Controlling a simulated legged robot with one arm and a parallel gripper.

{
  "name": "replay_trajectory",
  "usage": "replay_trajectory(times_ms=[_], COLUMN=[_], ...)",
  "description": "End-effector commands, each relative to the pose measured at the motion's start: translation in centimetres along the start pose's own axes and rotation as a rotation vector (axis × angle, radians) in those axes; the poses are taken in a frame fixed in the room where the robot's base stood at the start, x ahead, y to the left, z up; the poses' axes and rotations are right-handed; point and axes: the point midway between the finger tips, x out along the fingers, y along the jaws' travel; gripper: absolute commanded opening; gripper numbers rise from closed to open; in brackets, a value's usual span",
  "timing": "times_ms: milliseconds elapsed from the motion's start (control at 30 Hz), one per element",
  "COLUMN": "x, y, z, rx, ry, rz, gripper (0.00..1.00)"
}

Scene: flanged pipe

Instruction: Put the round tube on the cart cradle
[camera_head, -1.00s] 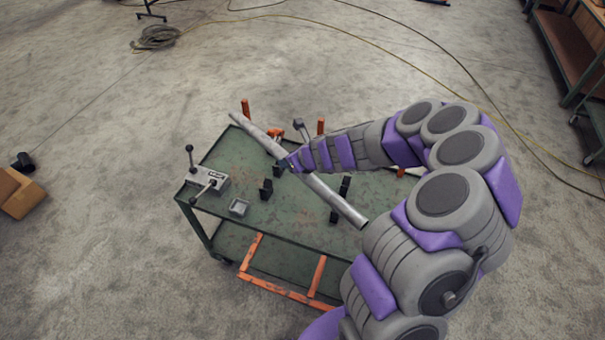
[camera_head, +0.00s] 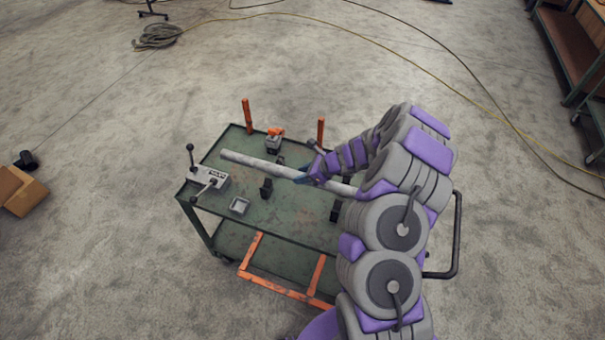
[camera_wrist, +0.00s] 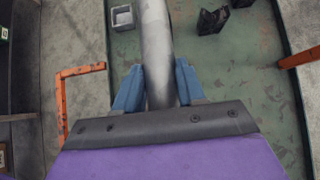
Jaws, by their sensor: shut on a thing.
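The round tube (camera_head: 252,163) is a long grey pipe held above the green cart (camera_head: 215,157), running from upper left to lower right in the head view. My gripper (camera_head: 308,178) is shut on it near its middle. In the wrist view the blue fingers (camera_wrist: 159,90) sit on both sides of the tube (camera_wrist: 157,45). The cradle shows as black blocks on the cart top, one (camera_head: 266,188) below the tube and another (camera_head: 336,210) partly behind my arm. The tube appears above the blocks; I cannot tell the height.
A control box with levers (camera_head: 208,181) and a small grey tray (camera_head: 239,206) are on the cart's left. Orange posts (camera_head: 247,115) rise at its far edge, near an orange-topped item (camera_head: 273,139). A cardboard box (camera_head: 20,190) lies on the floor at left.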

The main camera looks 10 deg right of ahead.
Motion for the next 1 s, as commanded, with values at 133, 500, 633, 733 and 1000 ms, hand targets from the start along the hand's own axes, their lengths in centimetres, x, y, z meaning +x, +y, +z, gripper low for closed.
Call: replay_trajectory(times_ms=[133, 500, 633, 733, 1000], x=[0.6, 2.7, 3.5, 4.1, 5.6], y=[0.0, 0.0, 0.0, 0.0, 0.1], z=[-0.6, -2.7, -3.5, -4.1, -5.6], rx=[0.001, 0.002, 0.002, 0.003, 0.003], ry=[-0.001, 0.0, 0.0, 0.001, 0.001], rz=[-0.001, -0.001, -0.001, -0.001, 0.001], gripper=[0.0, 0.0, 0.0, 0.0, 0.0])
